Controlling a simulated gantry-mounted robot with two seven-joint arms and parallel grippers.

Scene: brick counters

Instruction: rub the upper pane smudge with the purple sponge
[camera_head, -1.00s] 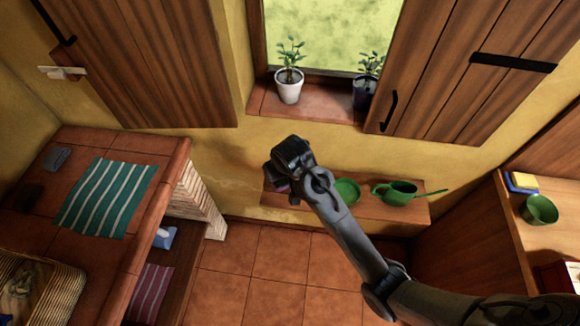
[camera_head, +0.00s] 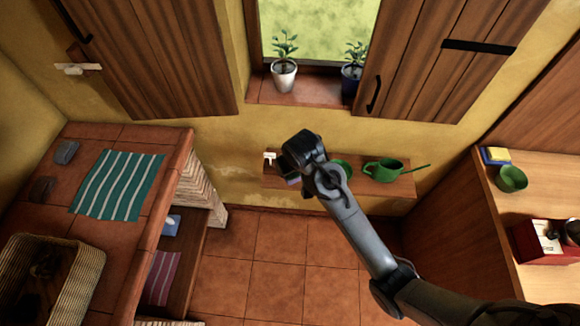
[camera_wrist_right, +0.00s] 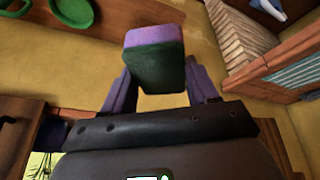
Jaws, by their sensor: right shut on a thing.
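The purple sponge (camera_wrist_right: 153,62), with a dark green face and a purple edge, sits between the fingers of my right gripper (camera_head: 287,178). In the right wrist view the gripper is shut on it. In the head view my right arm reaches in front of the low shelf under the window, and the sponge is mostly hidden by the wrist. The window pane (camera_head: 315,28) is at the top of the head view, cut off by the picture's edge, and no smudge can be made out on it. My left gripper is not in view.
Two potted plants, one white (camera_head: 284,76) and one blue (camera_head: 352,78), stand on the window sill (camera_head: 310,92). Open wooden shutters (camera_head: 435,60) flank it. The wall shelf (camera_head: 400,192) holds a green watering can (camera_head: 384,170). Counters stand left and right.

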